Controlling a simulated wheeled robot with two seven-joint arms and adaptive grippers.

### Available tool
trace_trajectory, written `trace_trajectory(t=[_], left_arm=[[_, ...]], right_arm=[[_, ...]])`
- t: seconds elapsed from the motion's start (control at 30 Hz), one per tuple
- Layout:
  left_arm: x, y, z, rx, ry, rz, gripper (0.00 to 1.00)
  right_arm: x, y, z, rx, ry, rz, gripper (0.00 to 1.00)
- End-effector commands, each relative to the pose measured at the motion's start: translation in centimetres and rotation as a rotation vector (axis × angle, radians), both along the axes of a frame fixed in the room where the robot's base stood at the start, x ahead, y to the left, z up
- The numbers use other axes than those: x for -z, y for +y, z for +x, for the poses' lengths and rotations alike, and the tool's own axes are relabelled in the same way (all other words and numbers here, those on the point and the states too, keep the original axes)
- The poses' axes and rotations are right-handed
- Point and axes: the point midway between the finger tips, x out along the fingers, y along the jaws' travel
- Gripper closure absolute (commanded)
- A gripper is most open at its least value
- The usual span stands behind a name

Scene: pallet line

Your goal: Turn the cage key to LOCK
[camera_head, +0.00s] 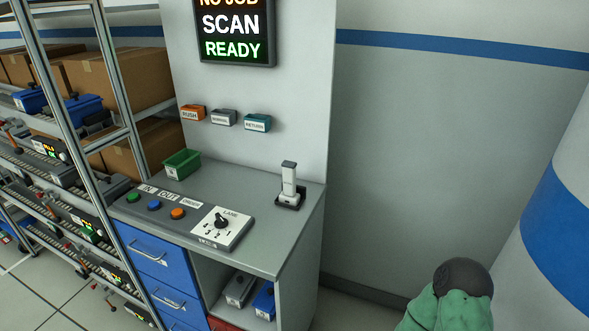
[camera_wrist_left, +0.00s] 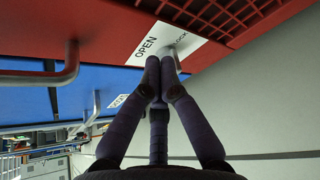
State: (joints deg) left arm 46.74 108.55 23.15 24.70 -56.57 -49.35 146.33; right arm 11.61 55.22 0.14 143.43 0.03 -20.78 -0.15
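In the left wrist view, a white label plate (camera_wrist_left: 140,56) on a red panel bears OPEN on the left and a partly covered word, apparently LOCK, on the right. The cage key (camera_wrist_left: 171,50) shows as a small pale metal piece at the plate, mostly hidden by my fingertips. My left gripper (camera_wrist_left: 160,62) has its dark fingers drawn together at the tips on the key. Which word the key points to cannot be made out. Neither gripper nor the key shows in the head view.
In the left wrist view, a metal handle (camera_wrist_left: 70,64) and a red grille (camera_wrist_left: 235,15) flank the plate. The head view shows a grey workstation (camera_head: 265,240) with a dial box (camera_head: 220,228), a green bin (camera_head: 182,164) and a scanner stand (camera_head: 289,185); shelving (camera_head: 128,100) stands left.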

Motion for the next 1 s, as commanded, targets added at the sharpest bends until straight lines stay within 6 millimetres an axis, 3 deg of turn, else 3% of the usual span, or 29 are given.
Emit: trace_trajectory(t=[1.0], left_arm=[[0.77,0.43,0.17,0.000,-0.001,0.001,1.00]], right_arm=[[0.00,0.00,0.00,0.000,0.000,0.000,1.00]])
